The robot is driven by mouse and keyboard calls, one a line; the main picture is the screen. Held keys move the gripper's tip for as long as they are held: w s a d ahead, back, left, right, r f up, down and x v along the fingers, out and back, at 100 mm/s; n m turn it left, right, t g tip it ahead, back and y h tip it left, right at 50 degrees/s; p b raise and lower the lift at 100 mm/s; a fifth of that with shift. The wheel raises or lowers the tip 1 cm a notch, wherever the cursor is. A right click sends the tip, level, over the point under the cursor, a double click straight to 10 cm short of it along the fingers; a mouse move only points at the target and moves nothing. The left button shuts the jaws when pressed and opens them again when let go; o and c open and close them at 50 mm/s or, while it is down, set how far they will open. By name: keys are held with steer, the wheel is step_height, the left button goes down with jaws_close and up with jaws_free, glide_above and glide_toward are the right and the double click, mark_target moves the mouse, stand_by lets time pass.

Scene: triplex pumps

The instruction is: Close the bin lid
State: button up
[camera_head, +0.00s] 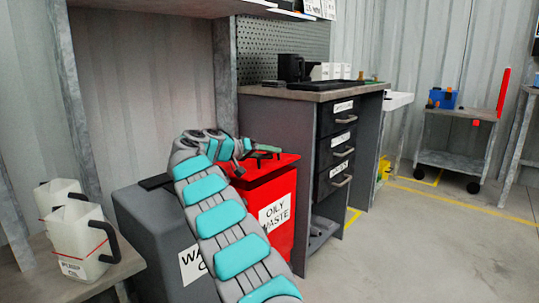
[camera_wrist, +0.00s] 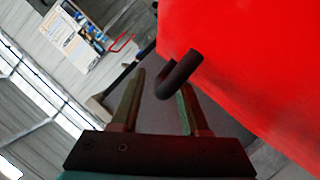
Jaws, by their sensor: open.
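The red bin marked "OILY WASTE" (camera_head: 275,212) stands in the middle of the head view, partly behind my arm. Its red top (camera_head: 284,163) shows, but I cannot tell whether the lid is fully shut. My gripper (camera_head: 264,151) is over the bin's top at the end of my arm. In the wrist view my gripper (camera_wrist: 163,82) is open, its two dark fingers apart. A black hooked handle (camera_wrist: 180,75) stands at the gap between the fingertips, beside a large red surface (camera_wrist: 250,70) of the bin. Contact with the fingers cannot be told.
A grey bin (camera_head: 143,225) stands left of the red one, its label partly covered by my arm. White jugs (camera_head: 88,243) stand on a bench at the left. A dark drawer cabinet (camera_head: 335,150) is close behind the red bin. The floor (camera_head: 430,250) at the right is clear.

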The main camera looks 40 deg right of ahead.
mark_target(250, 169)
steer(key=p+v, duration=0.1)
steer(key=v, duration=0.6)
steer(key=shift+a+r, duration=0.1)
steer(key=shift+a, duration=0.3)
